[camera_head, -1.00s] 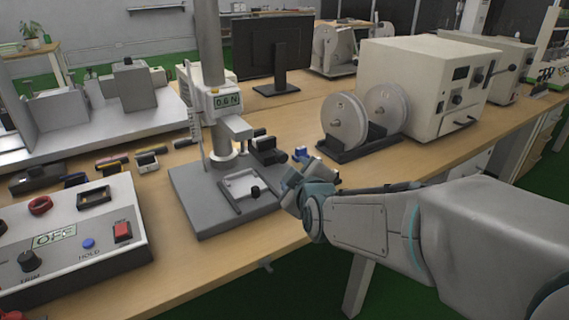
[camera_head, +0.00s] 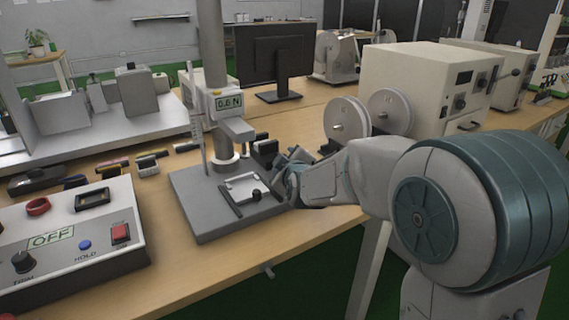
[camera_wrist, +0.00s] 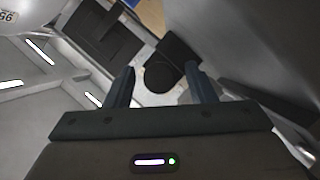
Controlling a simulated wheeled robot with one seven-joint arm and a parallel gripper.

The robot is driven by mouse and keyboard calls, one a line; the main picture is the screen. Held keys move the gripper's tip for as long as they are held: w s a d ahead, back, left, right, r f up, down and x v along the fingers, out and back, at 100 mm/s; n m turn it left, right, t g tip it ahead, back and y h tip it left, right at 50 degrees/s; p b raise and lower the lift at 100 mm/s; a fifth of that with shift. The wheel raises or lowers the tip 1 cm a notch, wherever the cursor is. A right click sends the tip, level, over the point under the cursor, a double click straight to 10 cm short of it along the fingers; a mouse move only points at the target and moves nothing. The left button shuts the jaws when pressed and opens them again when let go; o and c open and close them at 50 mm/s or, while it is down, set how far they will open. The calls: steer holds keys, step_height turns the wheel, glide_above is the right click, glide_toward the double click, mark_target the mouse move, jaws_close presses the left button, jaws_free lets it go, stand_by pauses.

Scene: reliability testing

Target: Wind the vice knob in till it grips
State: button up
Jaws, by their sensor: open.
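The vice (camera_head: 243,187) is a pale plate with dark bars on the grey base of the test stand, in the head view. A small black knob (camera_head: 256,195) is at its front. My gripper (camera_head: 280,168) is just right of the vice, by the stand's column side; its fingertips are hard to make out there. In the wrist view my gripper (camera_wrist: 160,86) is open, with its two dark fingers apart. A round black knob (camera_wrist: 159,77) shows between and just beyond the fingertips, with no clear contact. I cannot tell for sure that it is the vice's knob.
The stand's column (camera_head: 222,120) carries a force gauge (camera_head: 228,103) and a dark block (camera_head: 264,150) near my gripper. A control box (camera_head: 80,235) reading OFF is at the left. Reels (camera_head: 347,120) stand behind my arm. The bench front is clear.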

steer(key=shift+w+a+f, duration=0.1)
steer(key=shift+w+f, duration=0.05)
steer(key=shift+w, duration=0.35)
steer(key=c, duration=1)
steer(key=shift+o, duration=0.2)
